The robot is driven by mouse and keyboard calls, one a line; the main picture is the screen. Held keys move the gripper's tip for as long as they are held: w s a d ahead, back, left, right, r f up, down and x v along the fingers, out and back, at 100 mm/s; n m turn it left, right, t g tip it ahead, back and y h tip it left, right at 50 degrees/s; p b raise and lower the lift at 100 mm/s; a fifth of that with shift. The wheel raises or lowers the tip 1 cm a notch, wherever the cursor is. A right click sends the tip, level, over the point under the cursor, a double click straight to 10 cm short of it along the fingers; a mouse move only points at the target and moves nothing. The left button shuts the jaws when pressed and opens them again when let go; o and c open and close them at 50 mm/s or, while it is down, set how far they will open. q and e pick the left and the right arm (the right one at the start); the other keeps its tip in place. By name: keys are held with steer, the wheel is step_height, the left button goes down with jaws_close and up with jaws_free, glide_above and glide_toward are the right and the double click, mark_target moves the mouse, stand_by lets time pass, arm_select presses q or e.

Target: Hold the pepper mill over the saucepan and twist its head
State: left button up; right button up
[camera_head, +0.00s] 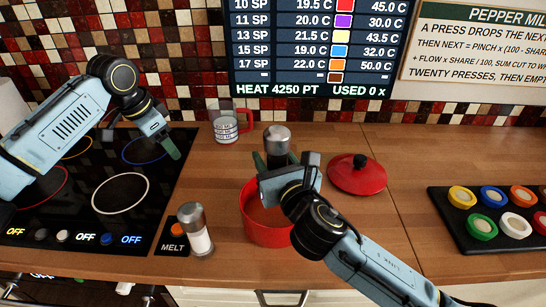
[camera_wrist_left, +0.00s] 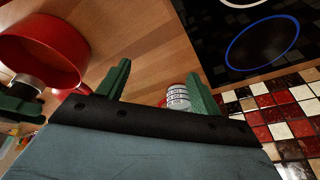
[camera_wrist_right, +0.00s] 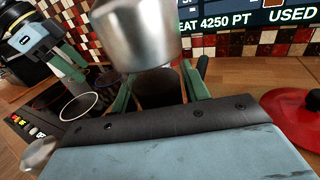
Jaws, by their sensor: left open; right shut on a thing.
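The pepper mill has a silver head (camera_head: 277,137) and a dark body, and stands about upright. My right gripper (camera_head: 276,163) is shut on its dark body, which shows in the right wrist view (camera_wrist_right: 160,88), with the silver head free above the fingers. The mill is at the far side of the red saucepan (camera_head: 262,232), higher than its rim; my right wrist hides part of the pan. My left gripper (camera_head: 167,147) is open and empty near the cooktop's right edge, left of the mill. The pan also shows in the left wrist view (camera_wrist_left: 62,32).
A glass measuring cup (camera_head: 224,128) with a red handle stands behind, between left gripper and mill. A shaker (camera_head: 195,230) stands left of the pan. A red lid (camera_head: 350,178) lies right, then a black tray (camera_head: 450,232) of coloured cups. The cooktop (camera_head: 95,200) is left.

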arm_select(q)
steer(key=s+d+r+m+h, duration=0.1)
steer(key=d+r, duration=0.4)
steer(key=d, duration=0.3)
steer(key=s+d+r+m, duration=0.1)
steer(key=d+r, duration=0.4)
steer(key=d, duration=0.2)
step_height(320, 180, up, 7)
steer(key=m+g, duration=0.1)
glide_above(274, 130)
steer(key=shift+d+f, duration=0.1)
steer(key=shift+f, duration=0.05)
steer(key=shift+d+f, duration=0.1)
steer(key=shift+f, duration=4.3)
